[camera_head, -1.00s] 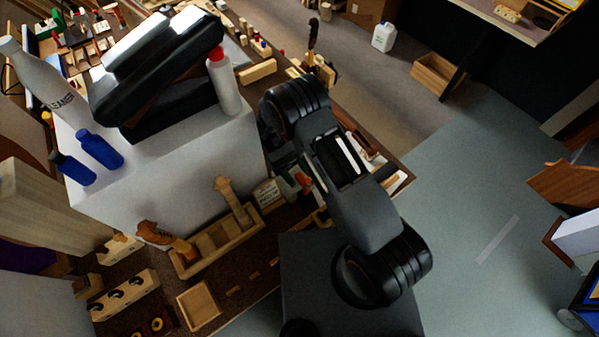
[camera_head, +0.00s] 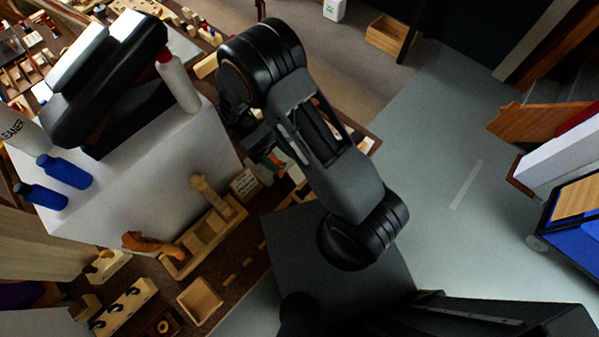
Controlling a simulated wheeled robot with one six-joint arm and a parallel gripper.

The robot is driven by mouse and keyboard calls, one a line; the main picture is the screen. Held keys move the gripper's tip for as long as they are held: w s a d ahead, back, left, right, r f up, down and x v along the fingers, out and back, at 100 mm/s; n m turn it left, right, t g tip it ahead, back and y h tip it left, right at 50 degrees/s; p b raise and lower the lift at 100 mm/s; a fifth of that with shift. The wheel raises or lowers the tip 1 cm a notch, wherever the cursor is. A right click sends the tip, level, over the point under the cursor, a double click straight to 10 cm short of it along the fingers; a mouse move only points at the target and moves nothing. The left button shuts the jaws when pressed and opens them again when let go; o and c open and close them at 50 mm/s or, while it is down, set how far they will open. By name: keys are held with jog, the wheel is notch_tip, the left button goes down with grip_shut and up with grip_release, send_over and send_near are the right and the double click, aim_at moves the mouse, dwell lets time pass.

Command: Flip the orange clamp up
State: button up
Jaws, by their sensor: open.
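I cannot make out the orange clamp for certain. A small orange-red and green piece (camera_head: 276,160) shows beside my arm, at the edge of the bench, partly hidden by the arm. Dark parts at the end of my arm, with my gripper (camera_head: 256,134), show over the bench just right of the white box. My gripper is open, though its fingertips are hard to make out against the dark bench. I see nothing held in it.
A white box (camera_head: 130,185) carries a black case, blue bottles (camera_head: 65,171) and a red-capped white bottle (camera_head: 177,82). Wooden trays (camera_head: 200,300) and a scroll-shaped piece (camera_head: 210,192) lie in front. Open grey floor (camera_head: 430,150) is at the right.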

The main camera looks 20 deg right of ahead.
jog(key=s+d+r, duration=0.2)
jog(key=s+r, duration=0.1)
jog(key=s, duration=0.4)
jog(key=shift+s+d+r+b, duration=0.2)
jog(key=shift+s+d+b, duration=0.1)
jog(key=shift+d+b, duration=0.1)
jog(key=shift+c, duration=0.5)
